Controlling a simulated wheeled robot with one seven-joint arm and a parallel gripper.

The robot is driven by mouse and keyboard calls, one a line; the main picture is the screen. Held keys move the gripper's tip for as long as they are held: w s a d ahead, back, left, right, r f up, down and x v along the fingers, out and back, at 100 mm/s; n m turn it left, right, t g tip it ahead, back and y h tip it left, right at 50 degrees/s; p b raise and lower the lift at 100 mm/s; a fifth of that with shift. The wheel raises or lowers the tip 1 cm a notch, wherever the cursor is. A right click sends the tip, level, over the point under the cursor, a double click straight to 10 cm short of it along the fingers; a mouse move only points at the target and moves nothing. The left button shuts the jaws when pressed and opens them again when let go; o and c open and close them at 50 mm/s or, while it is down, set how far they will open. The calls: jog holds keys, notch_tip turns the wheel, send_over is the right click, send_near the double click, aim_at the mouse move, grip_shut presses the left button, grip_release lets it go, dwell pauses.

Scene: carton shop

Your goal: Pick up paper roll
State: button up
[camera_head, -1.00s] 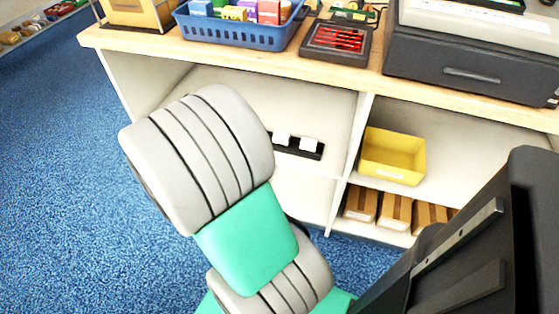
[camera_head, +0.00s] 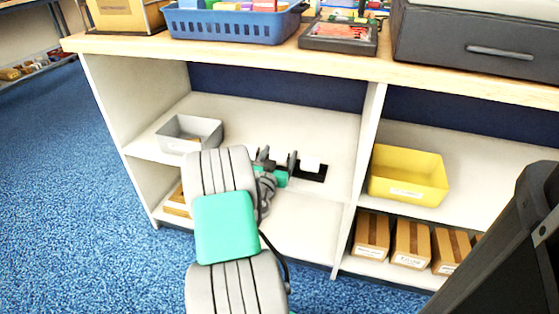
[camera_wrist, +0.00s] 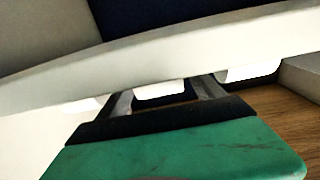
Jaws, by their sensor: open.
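A white paper roll (camera_head: 309,163) sits on a black holder (camera_head: 313,174) on the left bay's upper shelf. My gripper (camera_head: 277,160) reaches into that bay, just left of this roll, and hides the holder's left part. In the wrist view, my gripper's two fingers (camera_wrist: 165,97) are apart. A white piece (camera_wrist: 160,90), likely a roll, shows between them; I cannot tell if they touch it. Other white pieces show left of the fingers (camera_wrist: 82,104) and right of them (camera_wrist: 252,73). A pale band cuts off their upper parts.
A grey bin (camera_head: 188,133) stands left of my gripper on the same shelf. A yellow bin (camera_head: 407,190) stands in the right bay, past the upright divider (camera_head: 364,150). The wooden counter (camera_head: 230,52) overhangs the shelf. Cartons (camera_head: 412,244) lie below on the right.

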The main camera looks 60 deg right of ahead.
jog(key=shift+c, duration=0.6)
jog(key=c, duration=1.4)
